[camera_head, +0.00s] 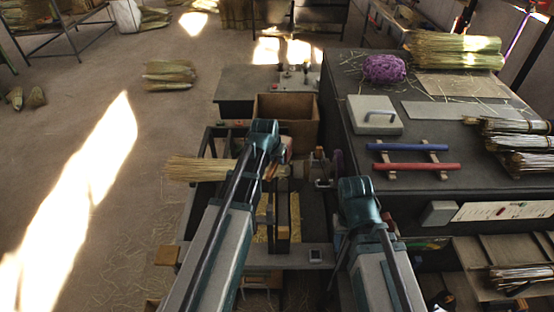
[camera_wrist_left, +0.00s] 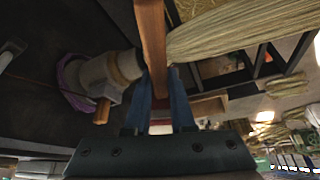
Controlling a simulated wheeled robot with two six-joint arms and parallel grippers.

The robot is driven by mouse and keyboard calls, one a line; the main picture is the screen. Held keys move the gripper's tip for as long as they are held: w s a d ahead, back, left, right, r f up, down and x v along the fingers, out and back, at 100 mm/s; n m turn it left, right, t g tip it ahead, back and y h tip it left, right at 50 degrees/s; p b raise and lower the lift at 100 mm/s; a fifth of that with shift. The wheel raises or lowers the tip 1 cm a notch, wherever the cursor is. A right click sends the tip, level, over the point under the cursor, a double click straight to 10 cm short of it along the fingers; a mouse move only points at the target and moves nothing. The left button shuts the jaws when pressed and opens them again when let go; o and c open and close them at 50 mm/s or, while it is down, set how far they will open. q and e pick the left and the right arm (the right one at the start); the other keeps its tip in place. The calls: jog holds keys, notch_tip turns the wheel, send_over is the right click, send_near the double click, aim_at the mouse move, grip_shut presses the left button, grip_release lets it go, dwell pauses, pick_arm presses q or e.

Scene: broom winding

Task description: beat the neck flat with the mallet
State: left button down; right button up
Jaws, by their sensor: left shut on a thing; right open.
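My left gripper (camera_head: 270,168) is over the machine, beside the inner end of the straw bundle (camera_head: 200,169). In the left wrist view its blue fingers (camera_wrist_left: 160,103) are shut on a wooden handle (camera_wrist_left: 151,35), which I take for the mallet's. The mallet head cannot be made out. The straw bundle (camera_wrist_left: 235,35) lies just right of the handle, its narrow neck end partly behind it; I cannot tell whether they touch. The grey machine chuck (camera_wrist_left: 108,72) is left of the handle. My right gripper (camera_head: 388,224) is open, low beside the bench, mostly hidden by its arm.
The dark bench (camera_head: 440,184) on the right holds a purple twine ball (camera_head: 384,68), a grey block (camera_head: 374,114), blue (camera_head: 407,147) and red (camera_head: 415,166) rods and straw bundles (camera_head: 455,50). An open box (camera_head: 287,108) stands behind the machine. The floor at left is mostly clear.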

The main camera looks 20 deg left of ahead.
pick_arm(q)
notch_tip(320, 180, up, 8)
jog(key=p, duration=0.7)
jog(key=shift+r+p, duration=0.1)
jog(key=shift+p, duration=0.2)
jog(key=shift+f+b, duration=1.65)
jog(key=shift+f, duration=0.1)
notch_tip(320, 180, down, 9)
jog(key=b, duration=0.9)
notch_tip(320, 180, up, 4)
jog(key=p, duration=0.3)
jog(key=shift+p, duration=0.35)
notch_tip(320, 180, up, 8)
jog(key=p, duration=0.8)
jog(key=shift+r+p, duration=0.2)
jog(key=shift+p, duration=0.1)
jog(key=shift+f+b, duration=1.65)
jog(key=shift+f, duration=0.05)
